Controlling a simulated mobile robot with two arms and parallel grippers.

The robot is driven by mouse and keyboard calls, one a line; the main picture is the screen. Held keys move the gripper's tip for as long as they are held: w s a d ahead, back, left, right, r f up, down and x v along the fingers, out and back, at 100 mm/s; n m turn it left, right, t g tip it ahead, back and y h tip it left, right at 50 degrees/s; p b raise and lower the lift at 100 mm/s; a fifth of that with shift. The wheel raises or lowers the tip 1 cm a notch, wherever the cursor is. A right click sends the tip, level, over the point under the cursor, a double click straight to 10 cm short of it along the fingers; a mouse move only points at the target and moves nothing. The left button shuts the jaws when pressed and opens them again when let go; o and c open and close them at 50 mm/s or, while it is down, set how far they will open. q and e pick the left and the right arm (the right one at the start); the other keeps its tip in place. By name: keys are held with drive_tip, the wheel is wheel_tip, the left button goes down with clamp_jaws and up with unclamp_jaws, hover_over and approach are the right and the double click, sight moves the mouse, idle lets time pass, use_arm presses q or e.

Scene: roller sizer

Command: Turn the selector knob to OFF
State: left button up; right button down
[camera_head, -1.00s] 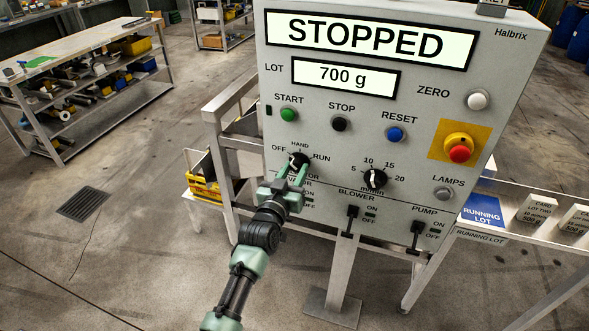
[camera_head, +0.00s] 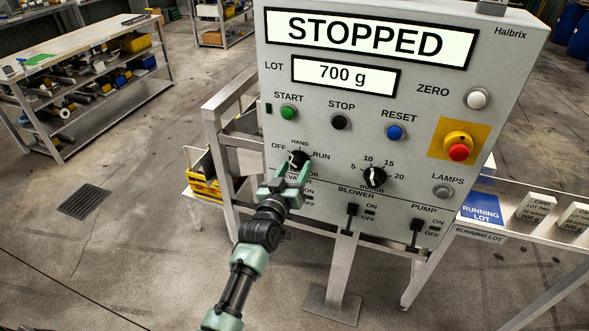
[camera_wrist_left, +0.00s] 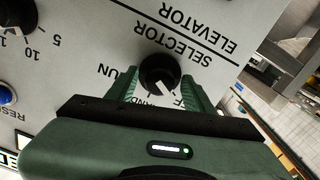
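The selector knob (camera_head: 298,160) is a black round knob with a white pointer, low on the left of the grey panel, with OFF, HAND and RUN around it. It also shows in the left wrist view (camera_wrist_left: 158,74), upside down. There its pointer slants to the lower right, toward the side of the OFF label, which a finger partly hides. My left gripper (camera_head: 286,179) is green and open just in front of and below the knob. In the wrist view its fingers (camera_wrist_left: 160,92) stand spread on either side of the knob. My right gripper is not in view.
The panel (camera_head: 420,85) display reads STOPPED. A second knob (camera_head: 374,177) stands to the right of the selector. Blower (camera_head: 351,212) and pump (camera_head: 416,230) switches sit below. A red emergency button (camera_head: 459,152) is at the right.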

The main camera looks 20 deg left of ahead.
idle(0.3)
use_arm(q)
drive_tip(key=s+b, duration=0.1)
drive_tip(key=s, duration=0.6)
drive_tip(key=shift+s+a, duration=0.15)
drive_tip(key=shift+s, duration=0.25)
drive_tip(key=s+d+f+m+g, duration=0.1)
drive_tip(key=s+f+g, duration=0.3)
drive_tip(key=f, duration=0.8)
drive_tip(key=s+d+f+m+g, duration=0.1)
drive_tip(key=s+f, duration=0.4)
drive_tip(key=f, duration=0.7)
drive_tip(key=s+d+f+m+g, duration=0.1)
drive_tip(key=s+f+g, duration=0.3)
drive_tip(key=f, duration=0.7)
drive_tip(key=s+a+f+m+g, duration=0.1)
drive_tip(key=s+f+g, duration=0.1)
drive_tip(key=s+f, duration=0.75)
drive_tip(key=s+a+f+g, duration=0.2)
drive_tip(key=s+f, duration=0.4)
drive_tip(key=s, duration=0.6)
drive_tip(key=s+a+f+g, duration=0.1)
drive_tip(key=s+f+g, duration=0.1)
drive_tip(key=s, duration=0.7)
drive_tip(key=s+a+f+m+g, duration=0.1)
drive_tip(key=s+a+f+g, duration=0.1)
drive_tip(key=s, duration=0.7)
drive_tip(key=shift+a+f+y, duration=0.15)
drive_tip(key=shift+f+y, duration=0.15)
drive_tip(key=shift+f, duration=0.55)
